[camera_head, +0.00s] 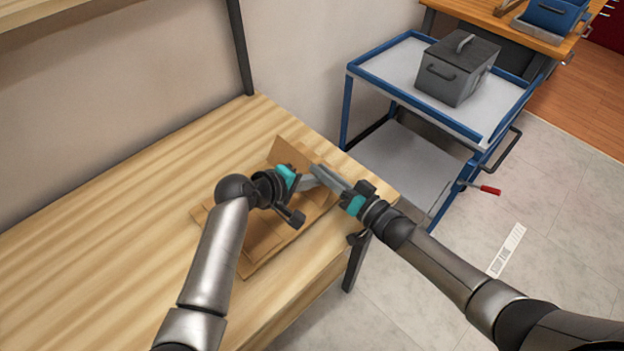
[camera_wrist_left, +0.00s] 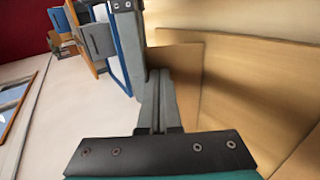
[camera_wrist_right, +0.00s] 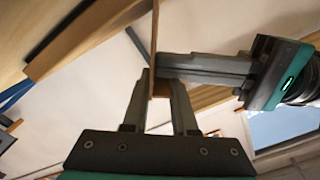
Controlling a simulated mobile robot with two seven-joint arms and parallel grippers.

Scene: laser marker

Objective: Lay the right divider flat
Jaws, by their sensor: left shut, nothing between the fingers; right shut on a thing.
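A cardboard box (camera_head: 240,262) with raised flaps lies near the table's right end. My right gripper (camera_head: 316,170) reaches in from the right. In the right wrist view a thin cardboard panel, the divider (camera_wrist_right: 155,40), stands edge-on between its fingertips (camera_wrist_right: 157,88), and the gripper is shut on it. My left gripper (camera_head: 318,182) is shut and empty, its fingertips close beside the right fingers. In the right wrist view the left fingers (camera_wrist_right: 205,66) end at the panel; I cannot tell if they touch it. Cardboard (camera_wrist_left: 180,75) also shows beside the fingers in the left wrist view. The grippers hide much of the box interior.
The wooden table (camera_head: 110,225) is clear to the left of the box. A blue-edged cart (camera_head: 400,75) with a grey lidded box (camera_head: 455,75) stands beyond the table's right end. A table post (camera_head: 240,50) rises at the back.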

